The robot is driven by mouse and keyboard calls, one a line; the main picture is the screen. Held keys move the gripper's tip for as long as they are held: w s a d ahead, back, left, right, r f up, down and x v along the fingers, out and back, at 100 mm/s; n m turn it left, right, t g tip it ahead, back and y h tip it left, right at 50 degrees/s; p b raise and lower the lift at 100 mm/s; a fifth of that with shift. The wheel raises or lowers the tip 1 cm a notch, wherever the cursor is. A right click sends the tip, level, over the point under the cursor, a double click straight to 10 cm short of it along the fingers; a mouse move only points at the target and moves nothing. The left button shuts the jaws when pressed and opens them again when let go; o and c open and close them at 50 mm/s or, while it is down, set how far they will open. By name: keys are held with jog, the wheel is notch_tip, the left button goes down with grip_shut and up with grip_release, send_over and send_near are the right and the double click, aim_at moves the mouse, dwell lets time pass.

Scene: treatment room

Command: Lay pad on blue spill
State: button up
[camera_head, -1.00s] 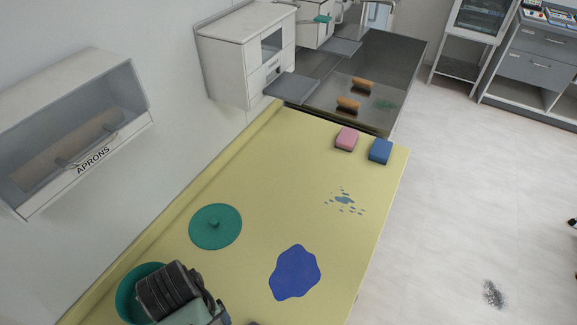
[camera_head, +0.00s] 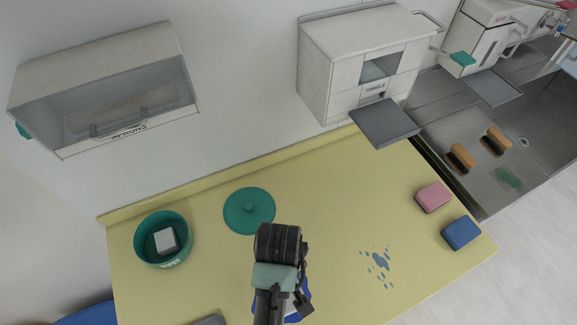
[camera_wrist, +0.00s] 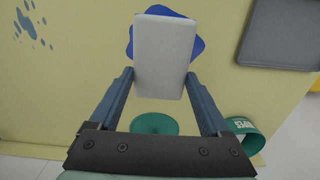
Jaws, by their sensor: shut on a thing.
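The pad (camera_wrist: 165,55) is a pale grey-white block. In the wrist view my gripper (camera_wrist: 164,80) is shut on it, with a finger on each side. The blue spill (camera_wrist: 198,50) is behind the pad on the yellow counter, its edges showing at the top and both sides. In the head view my arm covers most of the spill, and a blue edge (camera_head: 307,296) shows beside it. The pad overlaps the spill in the wrist view; I cannot tell whether it touches the counter.
A green tub (camera_head: 143,254) with another pale block inside stands at the left of the counter (camera_head: 210,280). Its green lid (camera_head: 249,211) lies nearby. A small blue splatter (camera_head: 380,262), pink sponge (camera_head: 433,196) and blue sponge (camera_head: 461,233) are to the right. A grey slab (camera_wrist: 283,35) lies near the spill.

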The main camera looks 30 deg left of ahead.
jog(key=f, duration=0.5)
jog(key=shift+s+a+f, duration=0.1)
jog(key=shift+s+a, duration=0.2)
jog(key=shift+s, duration=0.05)
jog(key=shift+w+f+p, duration=0.1)
jog(key=shift+f+p, duration=0.2)
jog(key=shift+f, duration=1.95)
jog(key=shift+d+f, duration=0.1)
jog(key=o, duration=1.1)
jog(key=shift+o, duration=0.2)
